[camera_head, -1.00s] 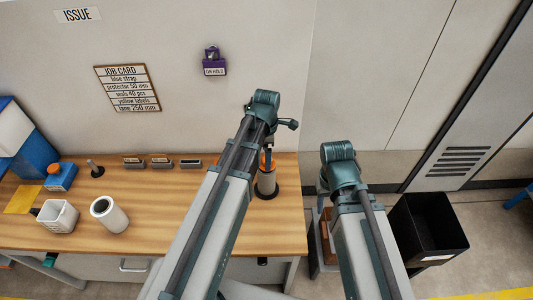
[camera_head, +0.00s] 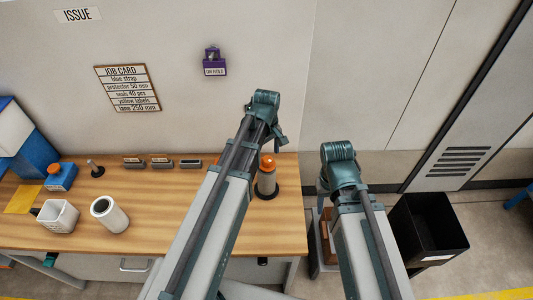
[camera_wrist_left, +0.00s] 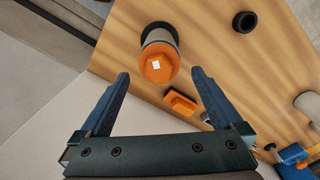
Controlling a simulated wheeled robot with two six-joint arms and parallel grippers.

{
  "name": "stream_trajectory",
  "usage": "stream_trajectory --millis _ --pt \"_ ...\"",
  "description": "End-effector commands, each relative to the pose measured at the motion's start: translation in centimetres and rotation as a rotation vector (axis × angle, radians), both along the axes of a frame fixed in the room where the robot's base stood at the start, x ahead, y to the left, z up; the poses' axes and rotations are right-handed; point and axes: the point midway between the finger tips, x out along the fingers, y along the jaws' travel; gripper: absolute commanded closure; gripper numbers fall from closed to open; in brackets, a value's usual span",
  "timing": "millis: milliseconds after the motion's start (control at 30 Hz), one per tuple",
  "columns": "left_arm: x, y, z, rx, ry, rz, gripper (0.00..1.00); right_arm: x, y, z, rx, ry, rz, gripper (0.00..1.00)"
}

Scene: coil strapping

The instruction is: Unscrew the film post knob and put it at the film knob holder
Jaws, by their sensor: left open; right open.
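The film post (camera_head: 267,183) stands upright on a dark base at the right end of the bench, with an orange knob (camera_head: 268,162) on top. The left wrist view shows the knob (camera_wrist_left: 157,64), with a white mark, just beyond and between the fingertips of my left gripper (camera_wrist_left: 160,74). That gripper is open, empty and apart from the knob. A dark ring-shaped piece (camera_wrist_left: 245,22) lies on the bench beside the post; I cannot tell if it is the film knob holder. My right gripper (camera_head: 323,187) is open, mostly hidden by its arm, right of the bench.
A white roll (camera_head: 109,214), a white basket (camera_head: 58,216) and a blue box with an orange top (camera_head: 60,177) are at the bench's left. Small bins (camera_head: 162,163) line the back. A black bin (camera_head: 428,230) stands on the floor at right. The bench middle is clear.

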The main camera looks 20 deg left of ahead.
Motion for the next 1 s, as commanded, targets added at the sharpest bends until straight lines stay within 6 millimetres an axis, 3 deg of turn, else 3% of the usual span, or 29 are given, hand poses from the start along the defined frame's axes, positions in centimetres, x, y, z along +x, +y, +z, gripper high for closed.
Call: stream_trajectory --millis 267,733,1000 --pt "0.0 0.0 -0.2 0.000 0.000 0.002 0.00 0.0 0.0 -0.2 0.000 0.000 0.000 0.50" --pt "0.0 0.0 -3.5 0.000 0.000 0.003 0.00 0.0 0.0 -3.5 0.000 0.000 0.000 0.50" --pt "0.0 0.0 -3.5 0.000 0.000 0.003 0.00 0.0 0.0 -3.5 0.000 0.000 0.000 0.50"
